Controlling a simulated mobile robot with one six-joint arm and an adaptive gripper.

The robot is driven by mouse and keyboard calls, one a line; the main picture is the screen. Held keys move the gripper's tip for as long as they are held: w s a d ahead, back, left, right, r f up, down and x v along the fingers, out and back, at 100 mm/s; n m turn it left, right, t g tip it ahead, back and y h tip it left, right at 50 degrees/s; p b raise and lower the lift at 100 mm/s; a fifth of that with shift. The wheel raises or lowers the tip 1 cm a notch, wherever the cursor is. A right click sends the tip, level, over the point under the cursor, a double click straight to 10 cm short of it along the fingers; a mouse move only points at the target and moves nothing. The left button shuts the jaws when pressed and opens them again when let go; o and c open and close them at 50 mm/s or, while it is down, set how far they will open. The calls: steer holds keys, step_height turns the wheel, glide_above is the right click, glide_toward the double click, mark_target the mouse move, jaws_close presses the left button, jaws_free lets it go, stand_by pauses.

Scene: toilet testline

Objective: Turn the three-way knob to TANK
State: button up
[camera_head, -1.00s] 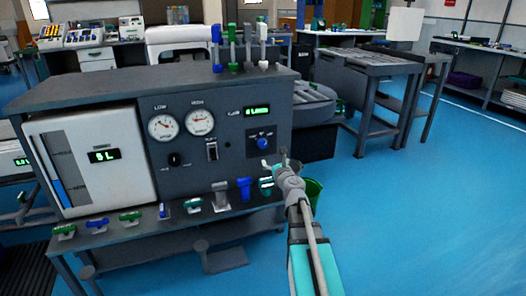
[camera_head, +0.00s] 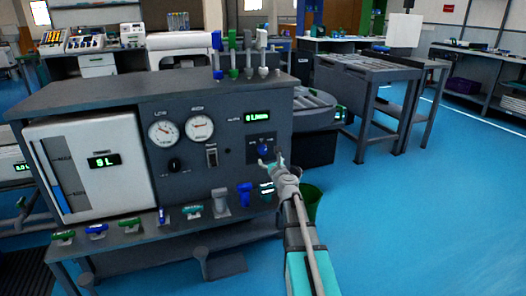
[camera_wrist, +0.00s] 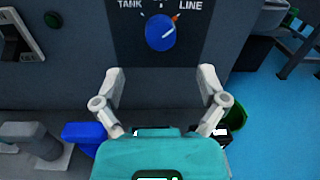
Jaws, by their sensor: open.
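The blue three-way knob (camera_wrist: 160,33) sits on a dark plate on the grey panel. In the wrist view the TANK label is at its upper left and LINE at its upper right. Its orange-tipped pointer is turned to the upper right, toward LINE. In the head view the knob (camera_head: 263,149) is small, at the panel's right side. My gripper (camera_wrist: 160,78) is open and empty, its two fingers spread below the knob in the wrist view and apart from it. In the head view my gripper (camera_head: 271,159) is in front of the panel, just below the knob.
Two gauges (camera_head: 182,130), a black knob (camera_head: 174,165) and a switch (camera_head: 212,157) are left on the panel. Blue (camera_head: 244,193) and grey (camera_head: 220,201) handles stand on the ledge below. A green bin (camera_head: 311,202) is at the right. Blue floor lies open farther right.

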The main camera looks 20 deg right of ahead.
mark_target(263, 150)
steer(key=w, duration=0.5)
steer(key=w+d, duration=0.1)
steer(key=w, duration=0.2)
steer(key=shift+w, duration=0.3)
steer(key=c, duration=1.2)
